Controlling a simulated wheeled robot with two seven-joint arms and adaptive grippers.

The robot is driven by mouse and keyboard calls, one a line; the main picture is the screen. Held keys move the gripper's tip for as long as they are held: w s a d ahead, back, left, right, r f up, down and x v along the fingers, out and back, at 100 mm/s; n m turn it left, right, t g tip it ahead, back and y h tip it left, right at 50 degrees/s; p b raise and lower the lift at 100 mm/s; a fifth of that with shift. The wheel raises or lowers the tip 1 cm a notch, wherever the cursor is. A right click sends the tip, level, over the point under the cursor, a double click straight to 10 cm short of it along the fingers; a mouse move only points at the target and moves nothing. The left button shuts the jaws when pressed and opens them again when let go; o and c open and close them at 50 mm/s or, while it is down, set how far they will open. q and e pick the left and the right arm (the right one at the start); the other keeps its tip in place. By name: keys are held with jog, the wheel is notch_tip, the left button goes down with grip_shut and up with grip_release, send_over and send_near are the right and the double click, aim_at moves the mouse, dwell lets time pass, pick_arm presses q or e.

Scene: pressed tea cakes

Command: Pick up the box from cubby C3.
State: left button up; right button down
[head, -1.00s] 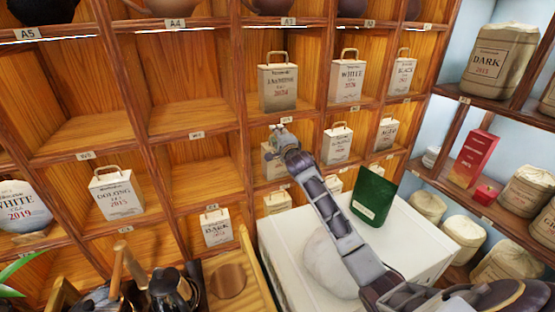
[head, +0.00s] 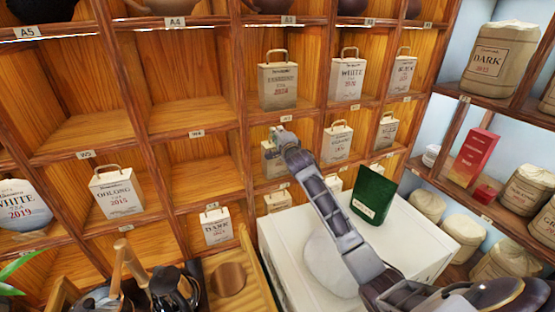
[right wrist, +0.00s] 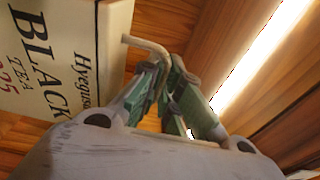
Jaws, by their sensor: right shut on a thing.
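The box from C3 (head: 270,160) is a pale carton in the middle column's third cubby, partly hidden behind my right gripper (head: 280,138). In the right wrist view the box (right wrist: 65,55) reads BLACK TEA and has a thin curved handle (right wrist: 148,46). My right gripper (right wrist: 167,80) is shut on that handle, its green fingers together around it. I cannot tell whether the box's base is clear of the shelf. My left gripper is not in view.
A Jasmine box (head: 279,86) stands in the cubby above, and another box (head: 276,201) in the cubby below. A white cabinet (head: 430,240) with a green pouch (head: 374,196) stands in front at right, under my right arm. The cubby to the left (head: 205,178) is empty.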

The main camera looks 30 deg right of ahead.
jog(key=shift+r, duration=0.15)
dwell(0.3)
jog(key=shift+r+b, duration=0.75)
jog(key=shift+r, duration=0.85)
jog(key=s+a+b, duration=0.2)
jog(key=s+b, duration=0.1)
jog(key=s, duration=1.4)
jog(key=shift+s+a+b, duration=0.3)
jog(key=shift+s+b, duration=0.1)
